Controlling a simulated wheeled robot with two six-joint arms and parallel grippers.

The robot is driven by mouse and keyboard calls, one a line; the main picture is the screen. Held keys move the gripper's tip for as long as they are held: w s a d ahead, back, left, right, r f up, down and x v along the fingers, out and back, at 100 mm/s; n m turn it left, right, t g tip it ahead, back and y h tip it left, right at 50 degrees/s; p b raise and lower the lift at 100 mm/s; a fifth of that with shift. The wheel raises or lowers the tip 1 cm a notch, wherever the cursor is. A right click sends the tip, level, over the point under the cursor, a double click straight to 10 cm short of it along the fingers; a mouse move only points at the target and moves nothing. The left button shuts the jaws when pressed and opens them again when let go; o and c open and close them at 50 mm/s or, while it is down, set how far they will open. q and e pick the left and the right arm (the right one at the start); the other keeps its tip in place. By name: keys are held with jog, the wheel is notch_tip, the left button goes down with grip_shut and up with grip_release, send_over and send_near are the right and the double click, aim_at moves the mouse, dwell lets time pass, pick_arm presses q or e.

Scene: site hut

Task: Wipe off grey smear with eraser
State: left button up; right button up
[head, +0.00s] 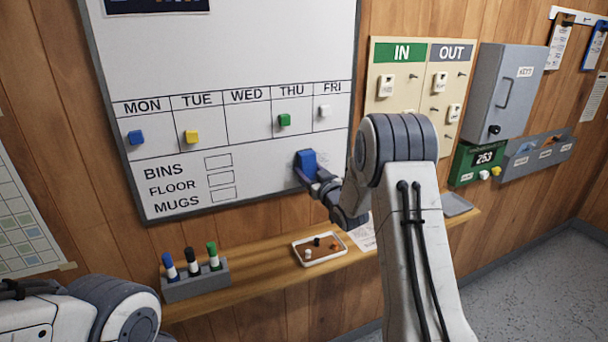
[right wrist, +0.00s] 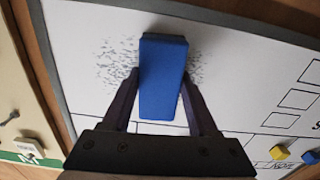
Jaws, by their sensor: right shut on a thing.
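The blue eraser (head: 306,158) is at the lower right of the whiteboard (head: 250,45), below the THU and FRI columns. My right gripper (head: 315,178) is shut on it; the right wrist view shows the eraser (right wrist: 163,78) between the two fingers. The grey smear (right wrist: 116,68) is a patch of fine dark specks on the white board, showing on both sides of the eraser; its middle is hidden behind it. I cannot tell whether the eraser touches the board. My left gripper is not in view.
Blue, yellow, green (head: 284,120) and white magnets sit in the weekday row. Below the board, a wooden shelf (head: 270,277) carries a grey marker holder (head: 196,284) and a small tray (head: 319,260). An IN/OUT board (head: 418,55) and a grey key cabinet (head: 505,90) hang to the right.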

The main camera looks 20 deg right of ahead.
aim_at(322, 163)
jog(key=shift+d+b, duration=0.3)
jog(key=shift+d, duration=2.2)
jog(key=shift+w+d, duration=0.2)
jog(key=shift+d, duration=1.55)
jog(key=shift+b, duration=0.3)
jog(key=shift+s+a+f+b, duration=0.15)
jog(key=shift+a+b, duration=0.55)
jog(key=shift+a, duration=0.7)
jog(key=shift+a+b, duration=1)
jog(key=shift+a, duration=1.3)
